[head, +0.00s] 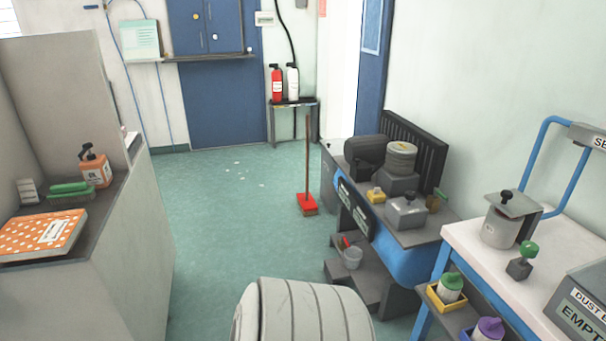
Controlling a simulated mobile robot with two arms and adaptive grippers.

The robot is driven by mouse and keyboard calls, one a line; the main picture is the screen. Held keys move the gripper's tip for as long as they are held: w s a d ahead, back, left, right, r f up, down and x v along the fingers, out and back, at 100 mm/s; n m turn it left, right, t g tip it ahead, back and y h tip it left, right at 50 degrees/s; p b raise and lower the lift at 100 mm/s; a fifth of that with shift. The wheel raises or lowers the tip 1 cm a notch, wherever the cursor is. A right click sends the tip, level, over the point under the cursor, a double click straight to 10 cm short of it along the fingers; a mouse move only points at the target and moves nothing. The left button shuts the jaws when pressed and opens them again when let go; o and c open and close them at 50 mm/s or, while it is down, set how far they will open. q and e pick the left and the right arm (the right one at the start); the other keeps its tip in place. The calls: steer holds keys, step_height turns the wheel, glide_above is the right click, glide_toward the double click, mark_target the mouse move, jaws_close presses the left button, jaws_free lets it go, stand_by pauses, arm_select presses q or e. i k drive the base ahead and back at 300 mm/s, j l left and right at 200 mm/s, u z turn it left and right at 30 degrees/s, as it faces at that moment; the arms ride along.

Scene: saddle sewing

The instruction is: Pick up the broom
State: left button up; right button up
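The broom (308,172) stands upright on the green floor, ahead of me and slightly right of centre. It has a thin brown wooden handle, a red head and tan bristles resting on the floor. It stands apart from my body, a little left of the blue-and-grey workbench. Neither of my grippers shows in the head view, so their state cannot be seen.
Pale scraps (250,172) lie on the floor left of the broom. The workbench (408,262) and a white table (545,250) line the right side. A grey counter (85,290) stands at the left. The floor between (215,235) is clear.

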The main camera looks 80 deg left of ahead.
mark_target(307, 203)
steer(key=u, duration=2.7)
